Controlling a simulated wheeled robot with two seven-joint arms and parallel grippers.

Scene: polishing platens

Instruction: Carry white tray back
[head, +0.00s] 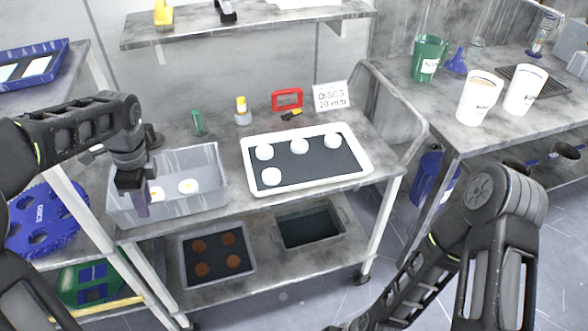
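The white tray (367,166) lies flat on the top of the grey cart in the head view. It has a dark inner surface and holds several white round discs (299,146).
The grey bin (213,200) left of the tray holds white discs with yellow centres. Behind the tray stand a red frame (287,99), a sign (331,96) and bottles. The cart's handle rail (405,104) rises at right. A side table holds white cups (479,98).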

